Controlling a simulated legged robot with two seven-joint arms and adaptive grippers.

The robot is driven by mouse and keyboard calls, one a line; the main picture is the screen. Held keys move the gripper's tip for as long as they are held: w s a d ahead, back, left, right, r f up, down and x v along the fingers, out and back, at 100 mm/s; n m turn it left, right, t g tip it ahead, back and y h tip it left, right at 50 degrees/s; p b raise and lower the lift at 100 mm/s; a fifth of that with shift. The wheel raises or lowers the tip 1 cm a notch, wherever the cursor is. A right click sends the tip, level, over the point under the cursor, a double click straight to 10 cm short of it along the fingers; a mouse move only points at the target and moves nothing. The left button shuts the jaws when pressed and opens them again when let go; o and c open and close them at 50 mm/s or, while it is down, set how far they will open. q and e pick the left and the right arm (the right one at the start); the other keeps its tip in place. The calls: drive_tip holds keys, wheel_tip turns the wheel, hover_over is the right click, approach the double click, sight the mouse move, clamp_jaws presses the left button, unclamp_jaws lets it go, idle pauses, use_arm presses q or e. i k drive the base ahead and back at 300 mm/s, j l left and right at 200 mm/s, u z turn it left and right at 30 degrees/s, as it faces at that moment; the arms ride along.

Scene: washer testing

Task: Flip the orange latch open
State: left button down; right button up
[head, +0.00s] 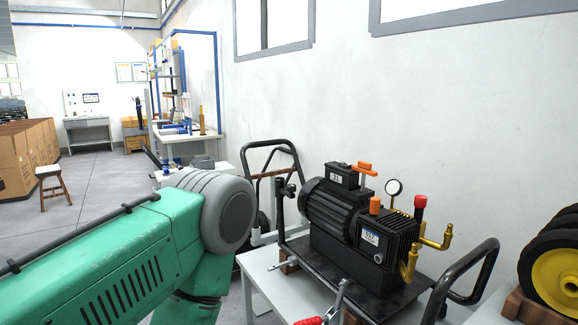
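A black pump with a finned motor (335,212) stands on a tray-like base on the table. An orange lever-like piece (366,168) sits on top of it, above a pale post, and looks like the orange latch. A smaller orange cap (375,205) is below it on the pump body. I cannot tell the latch's exact position at this size. My green left arm reaches in from the left, its grey joint left of the pump. Neither of my grippers shows.
A pressure gauge (394,187), a red-topped fitting (420,202) and brass pipes (437,241) stick up at the pump's right. Black handles (470,275) rise at the base's right. Red-handled pliers (312,320) show at the bottom. Wheels (553,272) stand far right.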

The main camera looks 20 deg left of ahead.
sight(364, 167)
drive_tip(key=u, duration=0.3)
drive_tip(key=z, duration=0.7)
drive_tip(key=i+j+z, duration=0.2)
drive_tip(key=j+z, duration=0.2)
drive_tip(key=j, duration=0.15)
drive_tip(key=i+j+z, duration=0.1)
drive_tip(key=j+z, duration=0.25)
drive_tip(key=j, duration=0.25)
drive_tip(key=j+z, duration=0.4)
drive_tip(key=j, duration=1.35)
